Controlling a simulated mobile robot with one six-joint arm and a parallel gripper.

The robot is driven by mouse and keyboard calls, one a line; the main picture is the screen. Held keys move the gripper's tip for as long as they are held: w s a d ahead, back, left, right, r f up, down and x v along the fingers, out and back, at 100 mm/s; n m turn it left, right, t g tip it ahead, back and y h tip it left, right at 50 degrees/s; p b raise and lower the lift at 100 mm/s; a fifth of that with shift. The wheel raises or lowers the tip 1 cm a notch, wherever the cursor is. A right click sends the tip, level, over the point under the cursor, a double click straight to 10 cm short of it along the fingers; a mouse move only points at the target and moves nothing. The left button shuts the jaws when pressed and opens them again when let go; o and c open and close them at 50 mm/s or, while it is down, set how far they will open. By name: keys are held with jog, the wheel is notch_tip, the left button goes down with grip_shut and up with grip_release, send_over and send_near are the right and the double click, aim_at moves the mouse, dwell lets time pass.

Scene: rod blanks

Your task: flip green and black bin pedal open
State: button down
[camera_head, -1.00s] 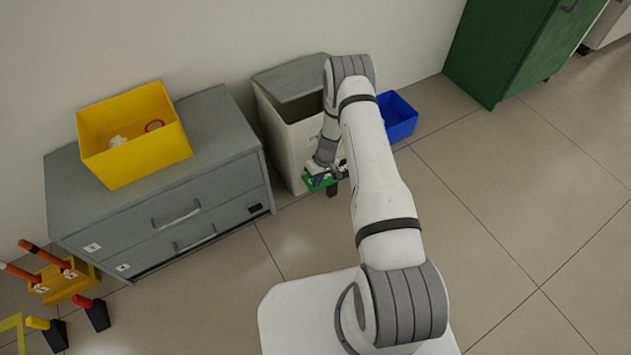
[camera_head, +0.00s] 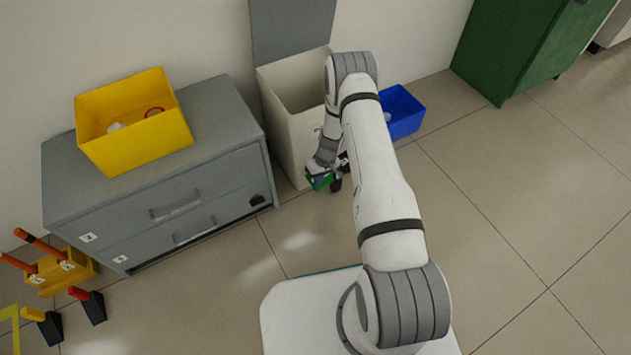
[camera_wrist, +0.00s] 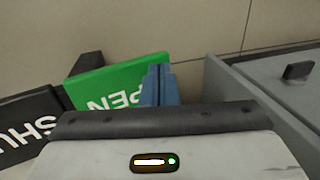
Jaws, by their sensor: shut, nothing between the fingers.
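The bin (camera_head: 279,130) is cream with a grey lid (camera_head: 290,28), which stands raised against the wall, and the inside shows. At its foot is the pedal, with a green half (camera_wrist: 105,82) whose visible letters read "PEN" and a black half (camera_wrist: 28,125) reading "SHU". The green half also shows in the head view (camera_head: 318,181). My gripper (camera_wrist: 158,85) is shut and empty, its blue fingers at the right end of the green half. Whether they touch it I cannot tell. My arm hides part of the bin's right side.
A grey drawer cabinet (camera_head: 160,190) with a yellow box (camera_head: 140,140) on top stands left of the bin. A blue box (camera_head: 402,115) lies on the floor to the right. A green cabinet (camera_head: 515,50) stands farther right. Open floor lies between.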

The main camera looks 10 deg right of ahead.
jog(key=shift+a+f, duration=0.1)
jog(key=shift+f, duration=0.2)
jog(key=shift+r, duration=0.1)
jog(key=shift+a+r+p, duration=0.1)
jog(key=shift+r+p, duration=0.2)
notch_tip(320, 180, up, 13)
jog(key=s+a+p, duration=0.1)
jog(key=a+p, duration=0.1)
jog(key=p, duration=0.3)
jog(key=shift+a+r, duration=0.2)
jog(key=shift+a, duration=0.1)
